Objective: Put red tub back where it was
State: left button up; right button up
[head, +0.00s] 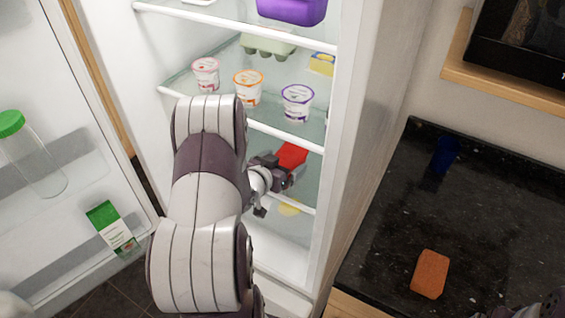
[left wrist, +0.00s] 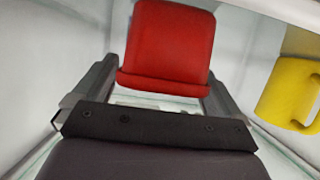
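The red tub (head: 291,156) is inside the open fridge, on the level below the yogurt cups. My left gripper (head: 282,172) reaches in and has its fingers on both sides of the tub. In the left wrist view the red tub (left wrist: 170,45) sits between the two fingers (left wrist: 165,95), which appear to touch its sides. Whether the tub rests on the shelf is hard to tell. A dark part of my right arm (head: 535,308) shows at the bottom right corner; its fingers cannot be made out.
Several yogurt cups (head: 248,87) stand on the fridge shelf (head: 262,128) above. A yellow mug (left wrist: 290,92) is right of the tub in the left wrist view. The open fridge door (head: 60,150) is at left. An orange-brown sponge (head: 430,273) and blue cup (head: 444,154) are on the dark counter.

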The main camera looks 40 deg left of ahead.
pick_arm(q)
jog(key=shift+r, duration=0.2)
jog(key=v, duration=1.2)
jog(key=shift+w, duration=0.1)
